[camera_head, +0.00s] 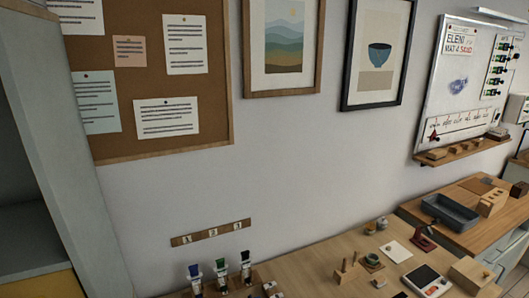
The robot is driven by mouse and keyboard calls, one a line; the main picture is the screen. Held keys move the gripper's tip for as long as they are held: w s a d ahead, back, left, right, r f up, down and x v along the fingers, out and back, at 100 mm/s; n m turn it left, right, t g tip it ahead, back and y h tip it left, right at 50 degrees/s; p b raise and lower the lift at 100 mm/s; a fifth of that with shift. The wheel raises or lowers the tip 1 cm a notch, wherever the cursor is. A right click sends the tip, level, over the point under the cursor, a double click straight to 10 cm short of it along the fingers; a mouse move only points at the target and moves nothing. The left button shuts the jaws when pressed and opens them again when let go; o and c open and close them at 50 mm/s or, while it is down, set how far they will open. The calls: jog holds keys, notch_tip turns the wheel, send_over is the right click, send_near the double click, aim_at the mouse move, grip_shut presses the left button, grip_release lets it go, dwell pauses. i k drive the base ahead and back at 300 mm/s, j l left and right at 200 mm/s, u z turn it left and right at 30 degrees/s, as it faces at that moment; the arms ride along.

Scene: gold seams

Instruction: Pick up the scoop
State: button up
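I cannot make out a scoop for certain among the small things on the wooden table (308,262). My gripper is not in this head view. A dark red object (422,240) stands on the table near a white sheet (397,251), but it is too small to tell what it is. A small green cup-like thing (372,259) sits left of the sheet.
A white device with a dark screen (425,280) and a wooden block (470,275) lie at the table's right. A dark tray (449,211) sits on the farther counter. The wall is behind.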

aim_at(343, 269)
jog(key=i+l, duration=0.1)
jog(key=l, duration=0.35)
jog(key=i+l, duration=0.1)
jog(key=l, duration=0.3)
jog(key=i+l, duration=0.1)
jog(key=l, duration=0.15)
jog(key=i+l, duration=0.15)
